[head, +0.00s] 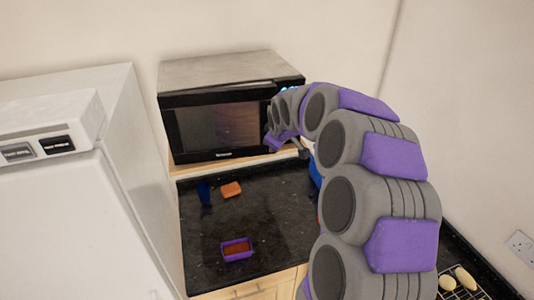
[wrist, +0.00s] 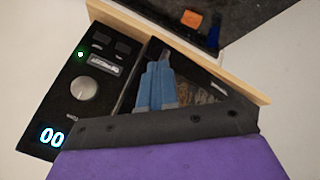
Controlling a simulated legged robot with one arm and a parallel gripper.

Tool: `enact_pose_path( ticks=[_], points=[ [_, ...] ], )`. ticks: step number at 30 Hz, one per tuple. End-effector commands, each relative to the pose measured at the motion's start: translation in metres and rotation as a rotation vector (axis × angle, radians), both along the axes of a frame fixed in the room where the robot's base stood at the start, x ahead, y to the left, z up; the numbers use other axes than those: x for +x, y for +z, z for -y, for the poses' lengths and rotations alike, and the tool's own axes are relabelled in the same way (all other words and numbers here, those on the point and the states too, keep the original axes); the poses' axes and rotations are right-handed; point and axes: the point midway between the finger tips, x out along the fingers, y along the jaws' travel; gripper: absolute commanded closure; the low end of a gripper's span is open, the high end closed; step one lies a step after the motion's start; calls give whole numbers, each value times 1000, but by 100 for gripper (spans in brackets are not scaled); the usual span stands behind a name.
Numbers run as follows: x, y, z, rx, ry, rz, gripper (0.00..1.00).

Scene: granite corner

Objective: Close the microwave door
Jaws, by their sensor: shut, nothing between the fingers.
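The microwave (head: 220,72) has a grey top and a black front and sits on a wooden shelf at the back. Its door (head: 215,128) lies across the front, close to the body; I cannot tell whether it is fully flush. My gripper (wrist: 158,65) is shut and empty, its blue-grey fingers pointing at the door front beside the control panel (wrist: 85,85). I cannot tell whether the fingertips touch the door. The panel shows a round knob, a green light and lit digits. In the head view my arm hides the front's right end.
The black counter (head: 205,255) below holds a purple-rimmed container (head: 236,249), an orange block (head: 231,189) and a blue cup (head: 204,193). A white fridge (head: 75,210) stands at left. A wire rack with pale food (head: 465,279) is at lower right.

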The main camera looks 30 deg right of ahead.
Motion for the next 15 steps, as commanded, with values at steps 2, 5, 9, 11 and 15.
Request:
enact_pose_path(
  ticks=[2,5,9,11,15],
  points=[
    [12,3,2,-2,1,4,100],
    [24,4,3,-6,1,4,100],
    [38,5,-1,-12,3,4,100],
    [43,7,0,-14,2,6,100],
    [51,5,5,-12,3,5,100]
  ],
)
